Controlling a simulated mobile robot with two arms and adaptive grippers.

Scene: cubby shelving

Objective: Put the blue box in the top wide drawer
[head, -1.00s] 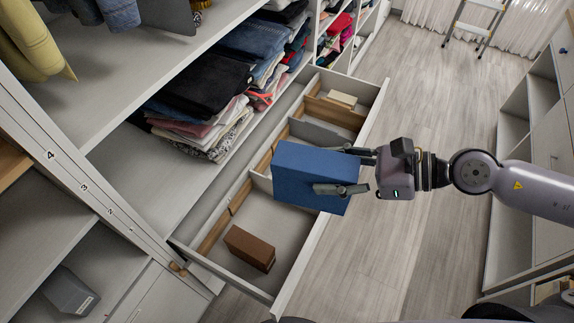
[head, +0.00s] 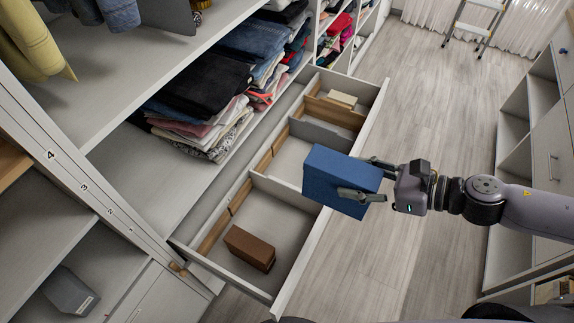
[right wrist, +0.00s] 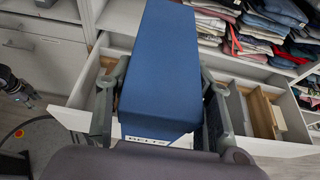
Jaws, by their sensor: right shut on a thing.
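The blue box (head: 338,178) is held in my right gripper (head: 368,178). In the head view it hangs at the front edge of the open wide drawer (head: 301,262), partly covering that edge. In the right wrist view the box (right wrist: 158,70) sits between the two fingers of the gripper (right wrist: 158,100), with the drawer behind and below it. The drawer has dividers, and a brown box (head: 250,247) lies in its near compartment.
A small pale box (head: 342,98) lies in the drawer's far compartment. Folded clothes (head: 205,100) are stacked on the shelf above the drawer. A step ladder (head: 475,22) stands far back. The floor (head: 410,130) right of the drawer is clear.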

